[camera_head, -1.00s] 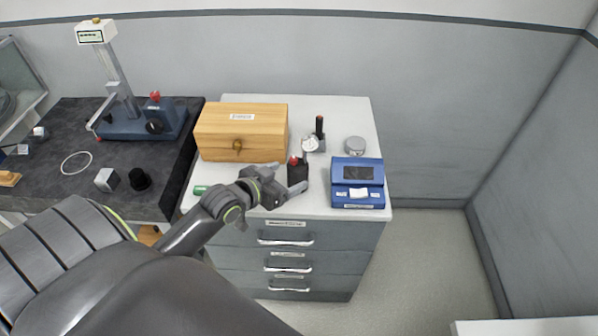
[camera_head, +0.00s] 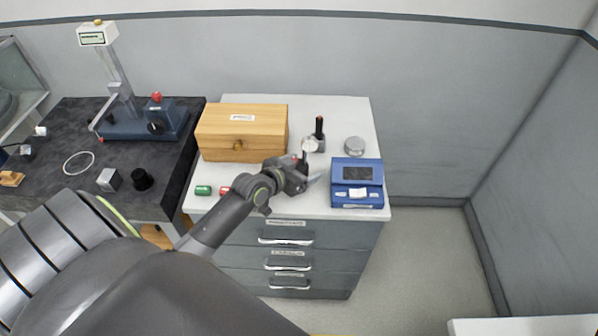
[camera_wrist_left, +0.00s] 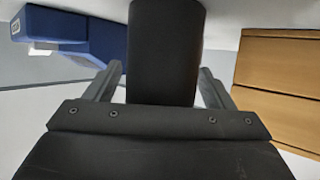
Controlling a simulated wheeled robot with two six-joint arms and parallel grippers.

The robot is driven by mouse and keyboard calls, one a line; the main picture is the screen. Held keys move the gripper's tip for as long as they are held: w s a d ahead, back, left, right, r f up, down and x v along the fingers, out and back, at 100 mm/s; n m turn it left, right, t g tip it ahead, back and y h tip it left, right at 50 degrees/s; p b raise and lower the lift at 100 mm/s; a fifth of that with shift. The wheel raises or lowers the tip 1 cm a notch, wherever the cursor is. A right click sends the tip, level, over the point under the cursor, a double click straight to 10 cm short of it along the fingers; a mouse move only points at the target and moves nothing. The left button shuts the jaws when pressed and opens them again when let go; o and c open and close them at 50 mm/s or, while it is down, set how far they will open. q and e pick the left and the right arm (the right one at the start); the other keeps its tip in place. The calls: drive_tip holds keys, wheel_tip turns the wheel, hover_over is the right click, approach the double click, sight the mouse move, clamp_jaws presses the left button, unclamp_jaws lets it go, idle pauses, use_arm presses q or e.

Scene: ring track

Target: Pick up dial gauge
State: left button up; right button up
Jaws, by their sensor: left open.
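The dial gauge, with a round white face (camera_head: 311,145), stands on the white cabinet top, with a dark upright part (camera_head: 319,127) just behind it. My left gripper (camera_head: 312,180) is open, in front of the gauge and a little to its left, with its fingers pointing right. A dark bottle-like object with a red top (camera_head: 304,158) shows just behind the gripper, mostly hidden by it. In the left wrist view, a black cylinder (camera_wrist_left: 165,50) stands between the two open fingers (camera_wrist_left: 158,88). I cannot tell whether they touch it. My right gripper is out of view.
A wooden box (camera_head: 240,130) is at the left and a blue instrument (camera_head: 357,183) at the right. A grey round piece (camera_head: 354,146) lies behind it. Small green (camera_head: 203,190) and red (camera_head: 224,191) pieces lie near the front edge. A dark bench (camera_head: 75,135) adjoins.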

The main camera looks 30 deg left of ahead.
use_arm(q)
drive_tip(key=shift+r, duration=0.1)
drive_tip(key=c, duration=1.4)
